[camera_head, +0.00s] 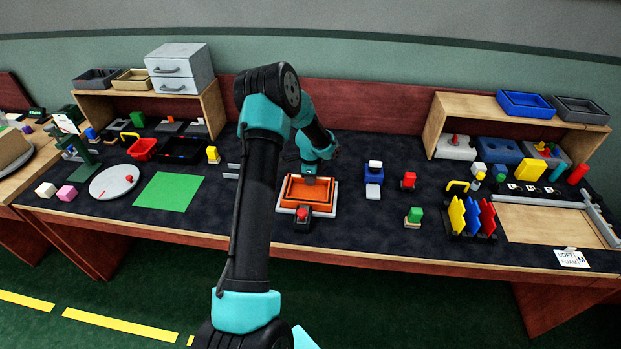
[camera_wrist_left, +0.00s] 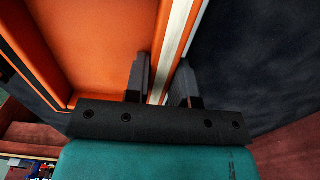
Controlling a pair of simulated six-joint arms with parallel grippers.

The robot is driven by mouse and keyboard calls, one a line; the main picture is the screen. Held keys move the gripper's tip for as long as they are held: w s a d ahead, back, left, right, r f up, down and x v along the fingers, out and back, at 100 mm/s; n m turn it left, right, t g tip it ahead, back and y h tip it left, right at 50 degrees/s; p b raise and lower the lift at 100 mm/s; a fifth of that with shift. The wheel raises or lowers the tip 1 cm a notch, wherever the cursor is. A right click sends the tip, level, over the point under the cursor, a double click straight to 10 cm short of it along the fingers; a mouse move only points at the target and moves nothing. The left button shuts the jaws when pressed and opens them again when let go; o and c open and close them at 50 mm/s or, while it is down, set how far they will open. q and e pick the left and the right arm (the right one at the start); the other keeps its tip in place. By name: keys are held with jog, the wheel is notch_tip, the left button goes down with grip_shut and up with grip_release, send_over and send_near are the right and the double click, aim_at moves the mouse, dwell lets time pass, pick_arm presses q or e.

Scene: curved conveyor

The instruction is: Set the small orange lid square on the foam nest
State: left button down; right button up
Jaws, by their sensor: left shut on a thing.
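The orange lid (camera_head: 309,191) looks like a shallow orange tray with raised edges, near the middle of the table in the head view. It lies over a white base (camera_head: 286,210), which may be the foam nest; whether it is fully seated I cannot tell. My left gripper (camera_head: 310,180) is at the lid's far edge. In the left wrist view, my left gripper (camera_wrist_left: 162,85) has its fingers on both sides of the orange lid's (camera_wrist_left: 110,40) edge and is shut on it. A pale strip (camera_wrist_left: 178,45) runs alongside. My right gripper is not in view.
A black block with a red button (camera_head: 303,214) stands at the lid's front edge. A blue block with white pieces (camera_head: 373,177) is to the right, a green sheet (camera_head: 169,192) to the left. A "SOFT FOAM" card (camera_head: 572,258) lies at the right front. Dark mat is free between them.

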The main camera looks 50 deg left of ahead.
pick_arm(q)
jog(key=shift+f, duration=0.15)
jog(key=c, duration=1)
grip_release()
jog(key=shift+o, duration=0.2)
notch_tip(320, 180, up, 12)
